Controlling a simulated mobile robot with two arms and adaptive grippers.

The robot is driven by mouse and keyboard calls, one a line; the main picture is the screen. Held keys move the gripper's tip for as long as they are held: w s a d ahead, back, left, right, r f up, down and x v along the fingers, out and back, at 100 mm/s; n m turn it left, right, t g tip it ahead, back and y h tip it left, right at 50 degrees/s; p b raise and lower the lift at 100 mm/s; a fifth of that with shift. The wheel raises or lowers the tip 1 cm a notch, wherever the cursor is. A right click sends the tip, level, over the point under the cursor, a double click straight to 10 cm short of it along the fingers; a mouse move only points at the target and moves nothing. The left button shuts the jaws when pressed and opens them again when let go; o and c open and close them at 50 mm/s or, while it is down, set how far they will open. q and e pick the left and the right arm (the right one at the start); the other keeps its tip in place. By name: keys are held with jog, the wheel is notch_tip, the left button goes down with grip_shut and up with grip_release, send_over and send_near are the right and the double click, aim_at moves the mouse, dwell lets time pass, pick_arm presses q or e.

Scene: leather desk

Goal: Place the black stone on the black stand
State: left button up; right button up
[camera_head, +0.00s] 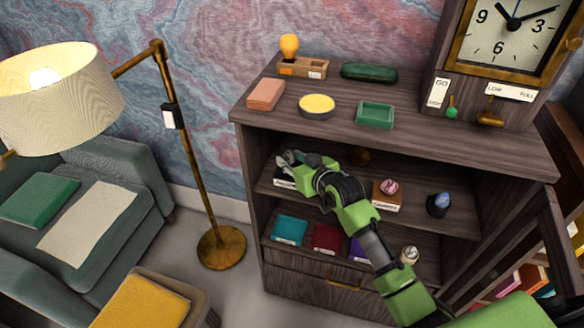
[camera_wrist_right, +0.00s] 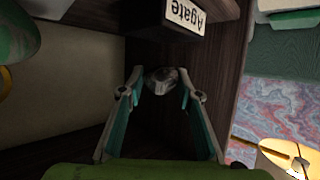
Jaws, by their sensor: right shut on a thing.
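My right gripper (camera_head: 290,160) reaches into the left end of the cabinet's upper shelf. In the right wrist view the fingers (camera_wrist_right: 163,84) are shut on a dark grey, mottled stone (camera_wrist_right: 166,79) at their tips. A black stand (camera_wrist_right: 160,20) with a white label reading "Agate" lies just beyond the stone. In the head view the black stand (camera_head: 284,183) shows only partly, at and below the fingertips. I cannot tell whether the stone touches the stand. My left gripper is out of view.
On the same shelf, a pink stone (camera_head: 390,186) sits on a labelled wooden stand, and a blue stone (camera_head: 443,198) sits on a dark stand. The cabinet top (camera_head: 420,128) is close above my arm. Coloured boxes, including a teal one (camera_head: 290,231), stand on the shelf below.

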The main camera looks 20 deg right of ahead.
jog(key=shift+w+d+f, duration=0.1)
jog(key=shift+f, duration=1.55)
jog(key=shift+f, duration=0.1)
jog(key=o, duration=1.1)
jog(key=shift+o, duration=0.2)
jog(key=shift+p, duration=0.3)
jog(key=v, duration=1.2)
